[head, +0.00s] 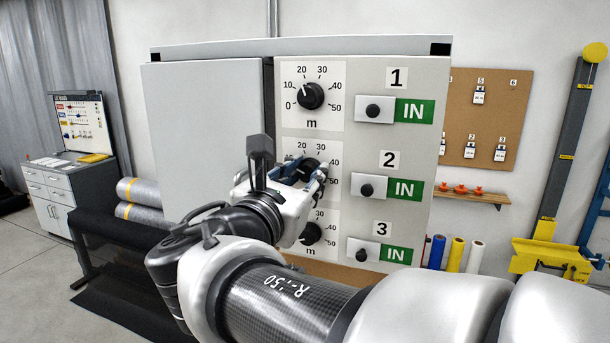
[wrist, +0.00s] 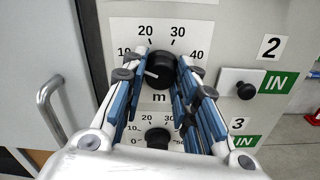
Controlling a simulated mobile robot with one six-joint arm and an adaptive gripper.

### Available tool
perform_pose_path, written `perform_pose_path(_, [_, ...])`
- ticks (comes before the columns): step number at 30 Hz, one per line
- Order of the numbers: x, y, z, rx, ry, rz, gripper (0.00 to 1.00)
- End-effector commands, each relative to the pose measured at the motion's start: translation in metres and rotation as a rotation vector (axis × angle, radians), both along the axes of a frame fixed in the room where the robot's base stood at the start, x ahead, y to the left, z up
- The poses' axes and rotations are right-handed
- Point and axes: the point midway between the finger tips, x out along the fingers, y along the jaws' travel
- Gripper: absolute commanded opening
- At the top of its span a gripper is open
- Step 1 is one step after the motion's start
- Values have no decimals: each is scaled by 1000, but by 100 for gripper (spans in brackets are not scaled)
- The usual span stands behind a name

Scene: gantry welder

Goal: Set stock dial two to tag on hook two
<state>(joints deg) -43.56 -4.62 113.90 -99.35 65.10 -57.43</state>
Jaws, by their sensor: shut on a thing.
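Stock dial two is the middle black knob (wrist: 162,68) on a white scale plate, with row label 2 (head: 390,160) to its right.
Dial one (head: 310,96) is above and dial three (wrist: 158,138) is close below my fingers. Small black knobs beside green IN plates (head: 402,189) are to the right. A grey door with a handle (wrist: 48,98) is at the left. Other tags (head: 500,153) hang on the board.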

Motion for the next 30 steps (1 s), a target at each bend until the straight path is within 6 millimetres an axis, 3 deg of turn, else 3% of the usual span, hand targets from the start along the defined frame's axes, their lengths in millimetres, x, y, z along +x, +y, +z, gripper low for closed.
perform_pose_path(5, [0,0,0,0,-1,0,4])
perform_pose_path(6, [0,0,0,0,-1,0,29])
perform_pose_path(15, [0,0,0,1,0,0,48])
perform_pose_path(25, [-2,1,0,1,-1,1,48])
perform_pose_path(30, [-20,9,0,1,0,5,48])
